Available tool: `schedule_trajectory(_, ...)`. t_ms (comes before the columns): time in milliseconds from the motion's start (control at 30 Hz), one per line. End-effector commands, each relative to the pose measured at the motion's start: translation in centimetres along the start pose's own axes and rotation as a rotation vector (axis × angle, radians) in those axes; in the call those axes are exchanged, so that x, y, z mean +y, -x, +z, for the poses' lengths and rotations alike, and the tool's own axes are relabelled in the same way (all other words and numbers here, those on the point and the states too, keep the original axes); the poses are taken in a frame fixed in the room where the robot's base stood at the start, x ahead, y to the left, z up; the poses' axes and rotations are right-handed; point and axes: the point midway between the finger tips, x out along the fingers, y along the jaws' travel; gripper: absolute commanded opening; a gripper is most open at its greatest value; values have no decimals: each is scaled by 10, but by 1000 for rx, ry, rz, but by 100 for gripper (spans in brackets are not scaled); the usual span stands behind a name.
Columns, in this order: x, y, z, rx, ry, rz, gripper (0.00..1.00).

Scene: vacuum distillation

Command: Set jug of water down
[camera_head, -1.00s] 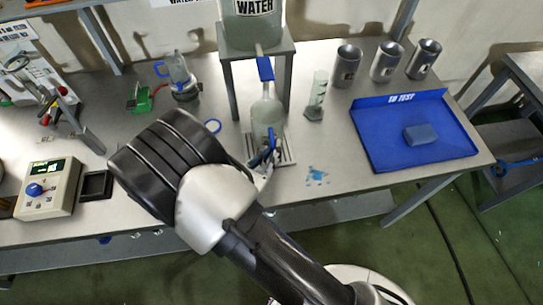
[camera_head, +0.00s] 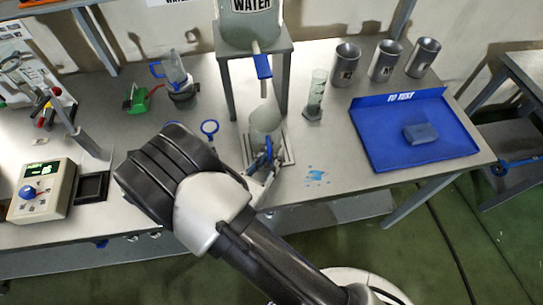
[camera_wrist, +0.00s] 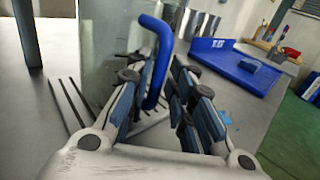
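The jug of water (camera_head: 265,119) is a clear glass vessel, upright over the slatted drain plate (camera_head: 289,153) below the water tank's blue tap. In the wrist view the jug (camera_wrist: 108,50) fills the upper left, with its blue handle (camera_wrist: 160,45) between my fingers. My gripper (camera_wrist: 155,85) is shut on the handle; small gaps beside it are hard to judge. In the head view my gripper (camera_head: 262,160) is at the jug's near side. The jug's base is partly hidden by my fingers, so I cannot tell whether it touches the plate.
A measuring cylinder (camera_head: 315,95) is close on the right, and a blue tray (camera_head: 375,148) lies further right. Several metal cups stand behind it. A blue puddle (camera_head: 316,177) marks the bench.

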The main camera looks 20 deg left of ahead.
Motion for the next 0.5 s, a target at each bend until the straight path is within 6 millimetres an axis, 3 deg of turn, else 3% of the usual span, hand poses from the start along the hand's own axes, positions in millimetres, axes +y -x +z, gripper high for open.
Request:
schedule_trajectory(433, 0, 0, 5, 0, 0, 0, 29)
schedule_trajectory(500, 1, 7, 4, 0, 1, 4, 29)
